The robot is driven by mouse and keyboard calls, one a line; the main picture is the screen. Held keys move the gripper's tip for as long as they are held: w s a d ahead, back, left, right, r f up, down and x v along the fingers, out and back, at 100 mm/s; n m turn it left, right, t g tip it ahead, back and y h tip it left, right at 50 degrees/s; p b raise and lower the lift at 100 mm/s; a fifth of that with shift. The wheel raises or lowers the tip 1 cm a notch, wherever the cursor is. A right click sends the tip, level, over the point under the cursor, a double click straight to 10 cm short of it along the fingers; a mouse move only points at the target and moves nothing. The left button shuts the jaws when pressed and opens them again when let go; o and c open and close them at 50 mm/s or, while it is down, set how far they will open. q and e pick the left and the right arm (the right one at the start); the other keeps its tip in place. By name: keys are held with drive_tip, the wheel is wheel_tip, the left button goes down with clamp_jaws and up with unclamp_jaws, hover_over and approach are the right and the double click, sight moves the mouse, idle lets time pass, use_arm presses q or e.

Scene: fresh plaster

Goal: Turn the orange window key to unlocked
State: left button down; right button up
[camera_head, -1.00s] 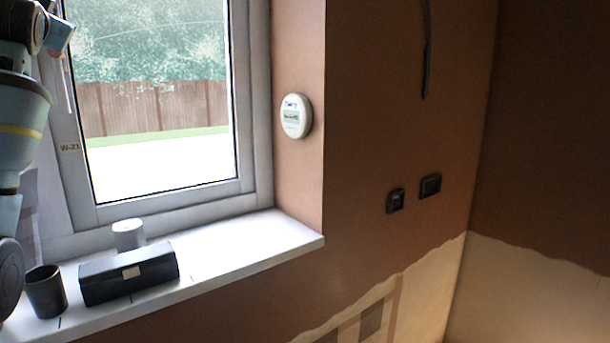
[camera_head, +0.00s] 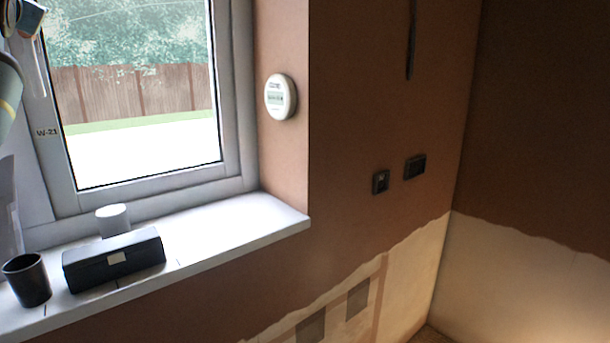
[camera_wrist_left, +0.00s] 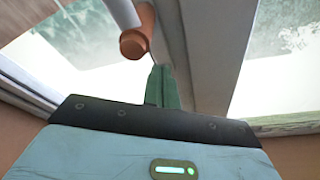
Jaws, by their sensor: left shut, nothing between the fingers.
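The orange window key (camera_wrist_left: 138,40) shows in the left wrist view as a rounded orange piece near the top, beside the white window handle (camera_wrist_left: 124,12). My left gripper (camera_wrist_left: 163,82) is shut and empty, its green fingers together just below and right of the key. I cannot tell whether they touch it. In the head view, part of my left gripper (camera_head: 28,16) shows at the top left edge by the window frame (camera_head: 232,120). The white handle (camera_head: 40,75) hangs below it there. The key is hidden in the head view. My right gripper is not in view.
On the white sill (camera_head: 230,240) stand a dark cup (camera_head: 27,281), a black box (camera_head: 115,260) and a white cylinder (camera_head: 112,219). A round white thermostat (camera_head: 280,97) is on the reveal. Dark wall switches (camera_head: 381,182) are to the right. The sill's right end is clear.

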use_arm(q)
drive_tip(key=shift+r, duration=0.35)
idle(0.4)
drive_tip(key=shift+s+a+r, duration=0.2)
drive_tip(key=shift+s+a, duration=0.05)
drive_tip(key=shift+s+a+r, duration=0.4)
drive_tip(key=shift+s, duration=0.05)
idle(0.3)
idle(0.6)
drive_tip(key=shift+a+f, duration=0.25)
drive_tip(key=shift+f, duration=0.1)
drive_tip(key=shift+s, duration=0.15)
drive_tip(key=s+d, duration=0.4)
drive_tip(key=shift+s, duration=0.2)
